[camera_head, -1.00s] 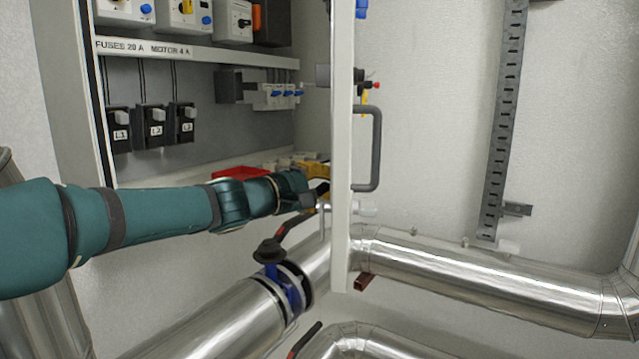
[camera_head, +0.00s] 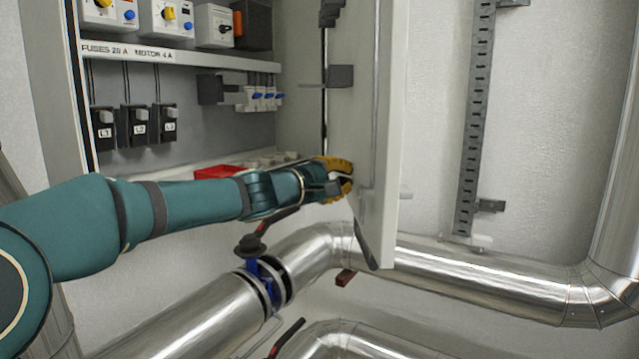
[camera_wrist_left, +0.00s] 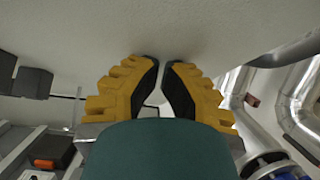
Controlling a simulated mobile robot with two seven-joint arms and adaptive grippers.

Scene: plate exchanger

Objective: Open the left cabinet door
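The cabinet door (camera_head: 350,135) is a light grey panel standing open at the right of the cabinet (camera_head: 200,60). Its inner face and its white free edge (camera_head: 386,130) show in the head view, and its outer handle is hidden. My left gripper (camera_head: 345,180), with yellow fingers, is at the lower part of the door's inner face. I cannot tell if it touches. In the left wrist view the two fingers (camera_wrist_left: 163,68) point at a pale surface, with a narrow gap between the black pads and nothing held. My right gripper is not in view.
The cabinet holds switches, fuses and a red tray (camera_head: 217,172). Silver pipes (camera_head: 480,275) run below the door, with a blue valve (camera_head: 265,275) under my left arm. A slotted grey rail (camera_head: 472,120) is on the wall at right.

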